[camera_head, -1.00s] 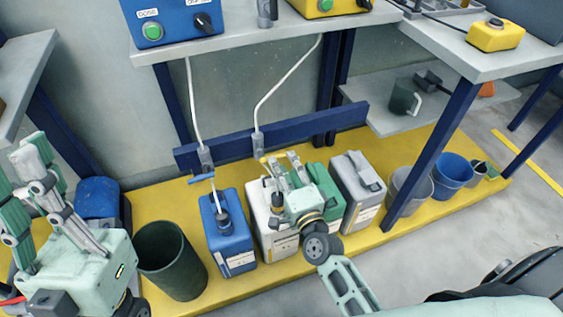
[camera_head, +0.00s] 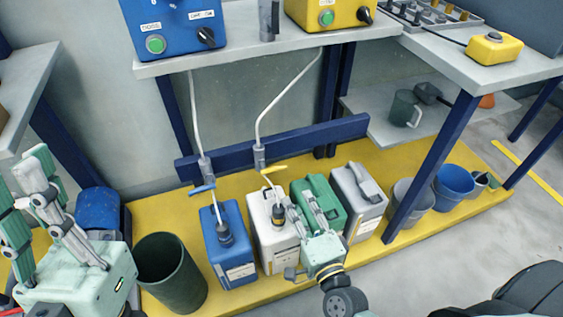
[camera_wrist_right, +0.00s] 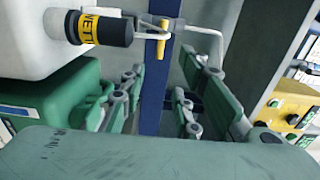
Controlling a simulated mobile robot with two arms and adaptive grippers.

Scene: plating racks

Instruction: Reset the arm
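My right gripper (camera_head: 304,200) is in front of the white jug (camera_head: 268,245) and the green jug (camera_head: 312,192), partly covering both. In the right wrist view its two fingers (camera_wrist_right: 160,92) are spread with nothing between them. The white jug's black cap with a yellow band (camera_wrist_right: 98,27) is close by at the upper left there, apart from the fingers. My left gripper (camera_head: 45,175) is at the left edge, its fingers pointing up, apart and empty.
A blue jug (camera_head: 213,245) and a grey jug (camera_head: 352,205) stand on the yellow platform (camera_head: 150,205). A dark green bin (camera_head: 170,285) is near my left gripper. A navy table leg (camera_head: 435,165) stands right of the jugs, beside grey and blue buckets (camera_head: 453,183).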

